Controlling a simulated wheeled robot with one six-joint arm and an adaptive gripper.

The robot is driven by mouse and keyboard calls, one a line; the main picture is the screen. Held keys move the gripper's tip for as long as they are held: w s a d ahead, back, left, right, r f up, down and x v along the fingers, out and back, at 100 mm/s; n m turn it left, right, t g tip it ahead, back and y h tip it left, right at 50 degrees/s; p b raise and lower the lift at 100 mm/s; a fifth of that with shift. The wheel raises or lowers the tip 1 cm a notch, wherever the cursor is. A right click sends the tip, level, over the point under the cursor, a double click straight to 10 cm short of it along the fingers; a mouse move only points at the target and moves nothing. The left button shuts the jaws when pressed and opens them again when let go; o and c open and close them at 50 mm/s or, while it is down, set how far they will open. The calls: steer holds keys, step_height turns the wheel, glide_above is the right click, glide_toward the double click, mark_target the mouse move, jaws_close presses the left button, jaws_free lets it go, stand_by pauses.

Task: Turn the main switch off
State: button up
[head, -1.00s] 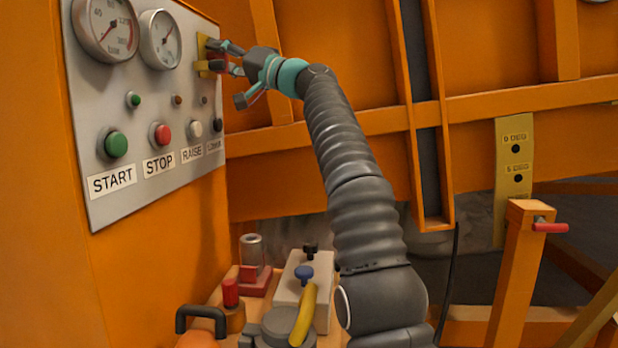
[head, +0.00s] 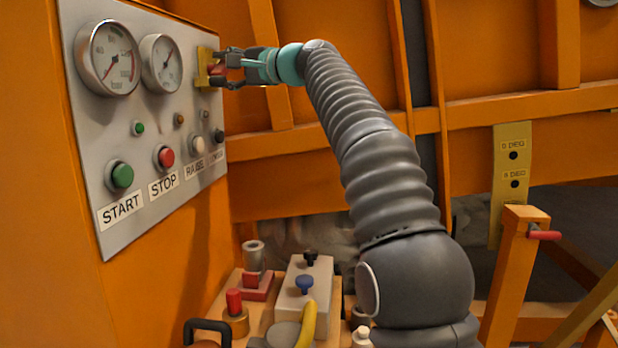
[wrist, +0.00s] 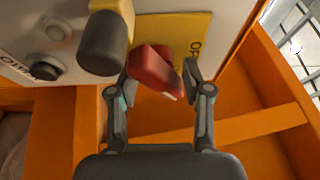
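The main switch is a red handle (wrist: 152,72) on a yellow plate (wrist: 196,35) at the right end of the grey control panel (head: 155,208). Part of the plate's black lettering, seemingly "OF", shows in the wrist view; the rest is hidden. The handle lies slanted in that view. My gripper (wrist: 158,76) is spread, with one finger on each side of the handle and the tips close to it. I cannot tell whether they touch it. In the head view my gripper (head: 225,69) covers much of the switch.
Gauges (head: 107,57), a green START button (head: 121,175) and a red STOP button (head: 164,156) are on the panel. A dark cylinder (wrist: 102,45) is left of the handle in the wrist view. A bench with fittings (head: 300,290) stands below; orange framing (head: 330,180) lies behind.

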steer(key=b+v, duration=0.3)
steer(key=v, duration=1.1)
steer(key=d+f+n+h, duration=0.1)
steer(key=f+h, duration=0.3)
steer(key=f, duration=0.8)
steer(key=d+f+g+h+p, duration=0.1)
steer(key=d+f+h, duration=0.2)
steer(key=f, duration=0.9)
steer(key=shift+w+d+n+g+h, duration=0.3)
steer(key=shift+w+d+n+h, duration=0.15)
steer(key=shift+d, duration=0.4)
steer(key=shift+f, duration=0.1)
